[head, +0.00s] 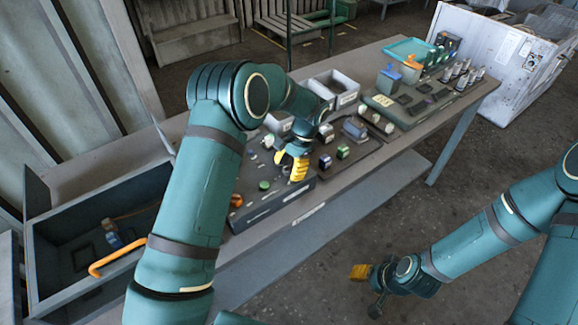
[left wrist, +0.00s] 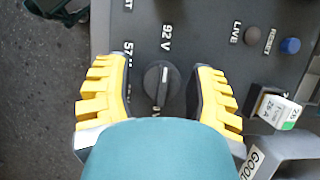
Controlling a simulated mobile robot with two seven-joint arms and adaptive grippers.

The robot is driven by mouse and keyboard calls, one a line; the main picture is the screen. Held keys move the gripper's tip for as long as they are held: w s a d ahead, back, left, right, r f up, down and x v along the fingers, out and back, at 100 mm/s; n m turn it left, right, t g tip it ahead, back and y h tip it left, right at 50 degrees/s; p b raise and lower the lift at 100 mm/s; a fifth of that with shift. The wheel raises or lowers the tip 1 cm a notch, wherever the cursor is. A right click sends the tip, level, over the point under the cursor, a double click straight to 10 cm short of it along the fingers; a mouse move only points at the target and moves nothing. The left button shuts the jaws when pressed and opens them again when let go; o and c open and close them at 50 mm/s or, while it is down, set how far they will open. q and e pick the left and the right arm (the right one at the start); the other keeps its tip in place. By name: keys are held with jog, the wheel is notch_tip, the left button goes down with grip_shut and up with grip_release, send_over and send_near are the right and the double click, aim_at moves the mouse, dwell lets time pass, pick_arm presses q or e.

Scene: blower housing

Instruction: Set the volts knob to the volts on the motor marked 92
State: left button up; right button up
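The volts knob (left wrist: 162,84) is a dark round dial in the left wrist view. Its pale pointer line is on the upper side, facing roughly towards the printed "92 V". My left gripper (left wrist: 160,97) is open, with one yellow finger on each side of the knob and gaps visible. In the head view my left gripper (head: 293,165) is over the grey test panel (head: 264,207), and the knob is hidden there. My right gripper (head: 368,273) hangs over the floor, away from the bench; its opening is unclear. I cannot read a motor marked 92.
A brown LIVE button (left wrist: 252,36) and a blue RESET button (left wrist: 290,46) are near the knob. A small labelled part (left wrist: 275,110) stands at right. Trays and parts crowd the bench (head: 393,142). An open grey bin (head: 40,262) is at left.

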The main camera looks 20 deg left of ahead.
pick_arm(q)
jog(key=shift+w+r, duration=0.15)
jog(key=shift+r, duration=0.2)
jog(key=v, duration=1.1)
jog(key=shift+d+r, duration=0.15)
jog(key=shift+r, duration=0.05)
